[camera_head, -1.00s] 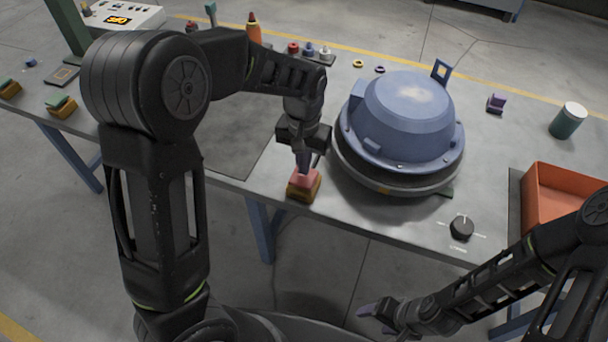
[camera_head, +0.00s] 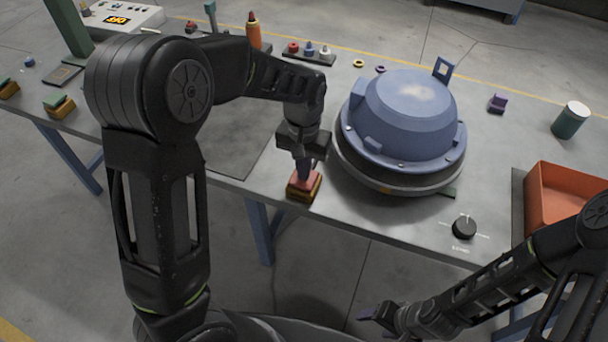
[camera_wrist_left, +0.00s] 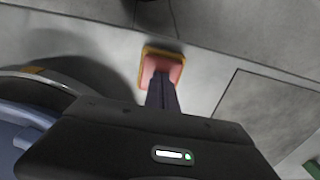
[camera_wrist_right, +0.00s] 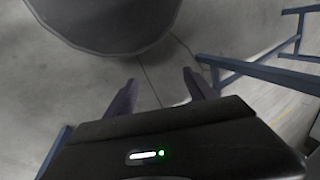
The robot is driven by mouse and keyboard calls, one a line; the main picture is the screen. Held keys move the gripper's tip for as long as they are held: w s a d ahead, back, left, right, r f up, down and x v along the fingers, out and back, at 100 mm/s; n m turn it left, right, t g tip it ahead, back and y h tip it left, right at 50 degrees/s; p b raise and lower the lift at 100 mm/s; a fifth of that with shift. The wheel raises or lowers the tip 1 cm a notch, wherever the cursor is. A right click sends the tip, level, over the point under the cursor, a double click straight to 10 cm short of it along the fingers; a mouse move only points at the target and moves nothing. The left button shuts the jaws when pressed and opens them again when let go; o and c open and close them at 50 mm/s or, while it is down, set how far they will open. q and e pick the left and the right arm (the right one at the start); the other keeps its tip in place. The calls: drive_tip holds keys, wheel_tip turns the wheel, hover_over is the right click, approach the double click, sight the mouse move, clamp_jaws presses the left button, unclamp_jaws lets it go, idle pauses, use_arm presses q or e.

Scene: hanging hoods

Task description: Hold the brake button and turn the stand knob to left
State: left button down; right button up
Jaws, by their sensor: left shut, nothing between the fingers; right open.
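The brake button is a red cap on a yellow-brown base (camera_head: 304,188) at the table's front edge. My left gripper (camera_head: 303,176) is shut and empty, its fingertips down on the red cap; the left wrist view also shows the tips on the red cap (camera_wrist_left: 162,70). The stand knob (camera_head: 464,228) is a black dial with white marks, near the front edge to the right. Its white pointer line faces away from me. My right gripper (camera_head: 376,315) is open and empty, in front of the table and left of the knob; its fingers show apart in the right wrist view (camera_wrist_right: 160,95).
A blue hood (camera_head: 405,115) sits on a round dark stand between button and knob. An orange bin (camera_head: 568,196) stands right of the knob. A green cup (camera_head: 570,120) is at the back right. Another button box (camera_head: 59,106) is at the left.

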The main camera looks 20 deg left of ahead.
drive_tip(key=shift+o, duration=0.9)
